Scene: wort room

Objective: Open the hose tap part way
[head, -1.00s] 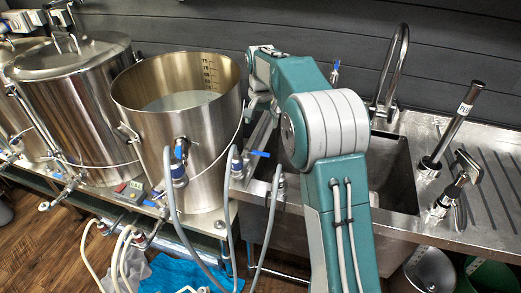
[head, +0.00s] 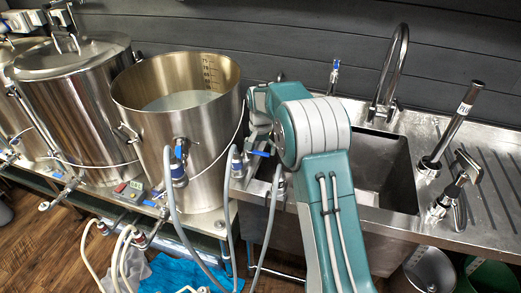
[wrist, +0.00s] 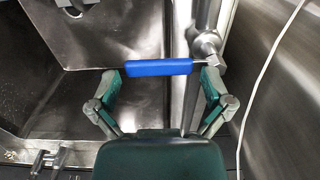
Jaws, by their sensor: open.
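The hose tap has a blue lever handle (wrist: 158,67), which lies level across the wrist view. Its right end joins a metal valve body (wrist: 206,47) on an upright pipe. My gripper (wrist: 160,77) is open and empty. Its two green fingertips stand at either end of the handle, left and right, with no clear contact; the depth between them cannot be told. In the head view the blue lever (head: 258,153) shows beside the hose top, just left of my arm, and my arm hides most of the gripper.
A steel sink (head: 385,172) with a tall faucet (head: 391,70) stands right of the tap. An open steel kettle (head: 195,125) stands close on the left. A grey hose (head: 230,205) hangs below the tap. Another blue-handled valve (head: 178,150) sits on the kettle's front.

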